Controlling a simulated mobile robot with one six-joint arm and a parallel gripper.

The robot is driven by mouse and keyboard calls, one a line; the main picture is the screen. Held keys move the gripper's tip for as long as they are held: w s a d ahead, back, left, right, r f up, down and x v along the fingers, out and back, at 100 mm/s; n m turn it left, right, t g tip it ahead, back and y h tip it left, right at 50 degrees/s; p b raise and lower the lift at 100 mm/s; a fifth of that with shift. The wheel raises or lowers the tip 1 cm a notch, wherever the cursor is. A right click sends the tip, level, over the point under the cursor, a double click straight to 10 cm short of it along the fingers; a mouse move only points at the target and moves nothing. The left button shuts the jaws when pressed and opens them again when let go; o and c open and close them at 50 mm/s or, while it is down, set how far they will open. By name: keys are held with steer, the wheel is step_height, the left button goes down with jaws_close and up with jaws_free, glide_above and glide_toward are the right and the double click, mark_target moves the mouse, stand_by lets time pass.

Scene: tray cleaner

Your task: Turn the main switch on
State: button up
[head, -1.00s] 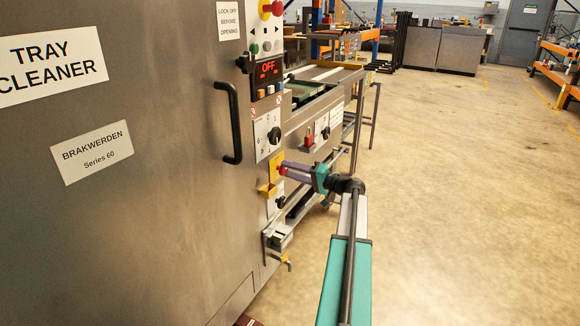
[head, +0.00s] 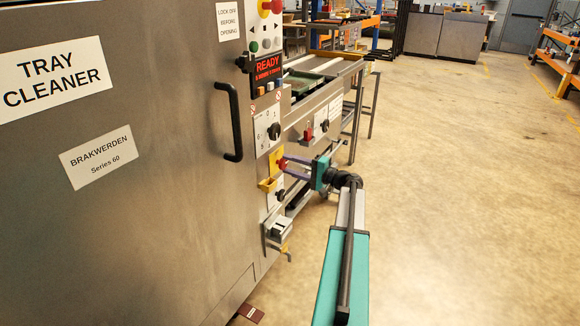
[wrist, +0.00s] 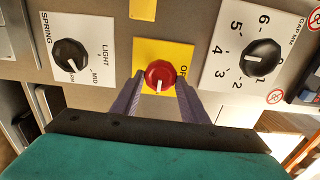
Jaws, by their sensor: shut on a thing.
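The main switch is a red rotary knob (wrist: 160,75) with a white pointer line, on a yellow plate (wrist: 180,47). The knob also shows in the head view (head: 281,164), low on the machine's control column. My gripper (wrist: 161,82) is shut on the knob, with one purple finger on each side of it. In the head view my gripper (head: 288,168) reaches the knob from the right, its fingers one above the other. In the wrist view the pointer line points down, and the plate's lettering is partly hidden by a finger. The display (head: 268,70) reads READY.
A black dial marked in numbers (wrist: 260,58) and a SPRING dial (wrist: 71,55) flank the yellow plate closely. A black door handle (head: 236,122) sticks out to the left above.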

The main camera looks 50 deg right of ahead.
steer(key=shift+f, duration=0.1)
steer(key=o, duration=1)
steer(key=p+v, duration=0.1)
steer(key=v, duration=1.2)
steer(key=shift+s, duration=0.4)
steer(key=shift+s, duration=0.1)
